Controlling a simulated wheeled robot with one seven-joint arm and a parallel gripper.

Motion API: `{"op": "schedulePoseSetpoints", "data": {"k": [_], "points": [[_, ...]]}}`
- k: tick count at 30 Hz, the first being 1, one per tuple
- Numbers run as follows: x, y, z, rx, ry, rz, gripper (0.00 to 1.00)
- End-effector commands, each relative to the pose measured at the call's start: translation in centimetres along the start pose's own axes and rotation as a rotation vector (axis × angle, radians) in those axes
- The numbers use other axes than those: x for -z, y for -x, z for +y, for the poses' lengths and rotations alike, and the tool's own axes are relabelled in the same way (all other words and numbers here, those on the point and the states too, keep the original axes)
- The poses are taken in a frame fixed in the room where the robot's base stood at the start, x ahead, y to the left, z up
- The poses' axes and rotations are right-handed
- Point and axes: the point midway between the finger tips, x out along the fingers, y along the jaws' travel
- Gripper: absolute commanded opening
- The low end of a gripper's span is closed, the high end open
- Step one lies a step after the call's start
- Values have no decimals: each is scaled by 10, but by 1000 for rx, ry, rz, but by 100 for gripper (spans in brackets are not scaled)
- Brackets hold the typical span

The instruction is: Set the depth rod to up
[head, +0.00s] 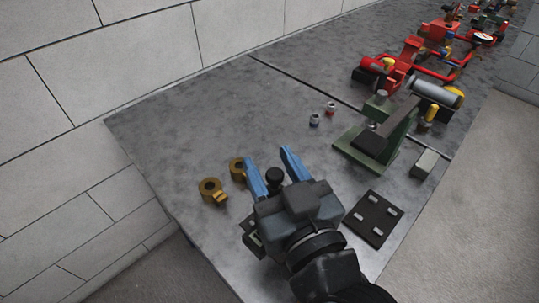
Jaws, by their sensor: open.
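My gripper (268,157) is over the near part of the grey bench, with its two blue fingers spread apart. A round black knob (275,176) shows between the fingers, apart from the fingertips. It may be the top of the depth rod; I cannot tell its height or whether it is touched. The gripper body hides what is below the knob. Part of a dark fixture (251,238) shows at the left of the gripper body.
Two brass ring-shaped parts (211,189) lie left of the gripper. A dark plate with several light pegs (373,218) lies to the right. A green stand (385,136) and red pump parts (433,52) stand farther back. The bench (190,130) is clear at far left.

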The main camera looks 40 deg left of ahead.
Motion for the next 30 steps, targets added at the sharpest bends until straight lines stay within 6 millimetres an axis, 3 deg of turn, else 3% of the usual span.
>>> {"op": "schedulePoseSetpoints", "data": {"k": [12,27,30], "points": [[0,-10,0,-1,1,0,50],[0,-10,0,-1,1,0,2],[0,-10,0,-1,1,0,0]]}}
